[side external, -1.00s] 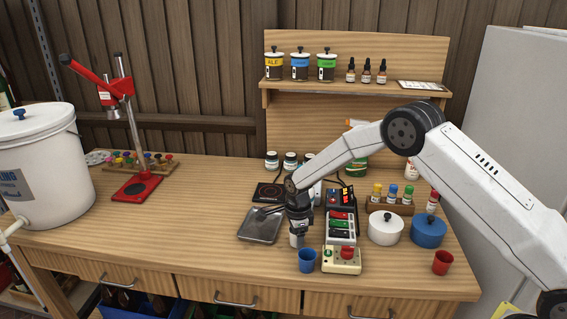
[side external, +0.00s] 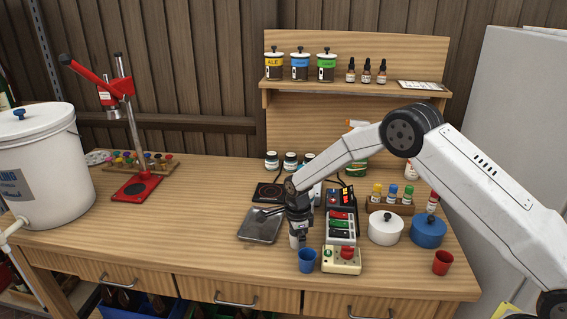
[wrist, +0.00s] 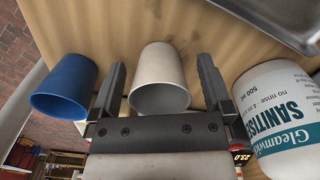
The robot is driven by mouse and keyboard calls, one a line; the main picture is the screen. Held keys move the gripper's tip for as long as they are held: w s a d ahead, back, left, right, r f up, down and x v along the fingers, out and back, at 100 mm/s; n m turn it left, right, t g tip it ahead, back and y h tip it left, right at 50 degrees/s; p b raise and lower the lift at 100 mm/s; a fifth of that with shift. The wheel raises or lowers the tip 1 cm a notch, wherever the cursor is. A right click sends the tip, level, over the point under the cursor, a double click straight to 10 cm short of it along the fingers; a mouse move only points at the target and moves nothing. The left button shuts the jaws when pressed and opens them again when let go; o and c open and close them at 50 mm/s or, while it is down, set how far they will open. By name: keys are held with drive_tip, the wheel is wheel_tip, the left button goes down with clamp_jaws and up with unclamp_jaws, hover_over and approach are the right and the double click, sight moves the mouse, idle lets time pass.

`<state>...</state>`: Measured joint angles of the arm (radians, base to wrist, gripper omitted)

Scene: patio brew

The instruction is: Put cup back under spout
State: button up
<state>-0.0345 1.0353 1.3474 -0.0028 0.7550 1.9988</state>
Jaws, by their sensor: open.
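A pale white-grey cup (wrist: 160,80) stands between the two spread fingers of my gripper (wrist: 162,66) in the wrist view, with a gap seen on each side. In the side external view my gripper (side external: 299,228) points down at the bench front and the pale cup (side external: 294,242) shows partly below it. A blue cup (side external: 307,261) stands just in front; it is left of my fingers in the wrist view (wrist: 66,88). A red cup (side external: 442,262) stands far right. The white bucket (side external: 55,150) at the left has a spout (side external: 14,228) near its bottom.
A Gleamwich sanitiser bottle (wrist: 275,105) is close to my right finger in the wrist view. A metal tray (side external: 262,229) lies left of my gripper. A cream box with a red knob (side external: 341,262) stands right. The bench (side external: 190,215) between tray and bucket is clear.

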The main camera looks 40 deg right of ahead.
wheel_tip(320, 180, up, 12)
idle(0.6)
idle(0.5)
drive_tip(key=s+d+r+n+t, duration=0.1)
drive_tip(key=s+r+n+t, duration=0.1)
drive_tip(key=s+n, duration=2)
drive_tip(key=s, duration=0.4)
drive_tip(key=shift+s+d+t, duration=0.15)
drive_tip(key=shift+d+t, duration=0.15)
drive_tip(key=shift+d, duration=0.1)
drive_tip(key=shift+r, duration=0.1)
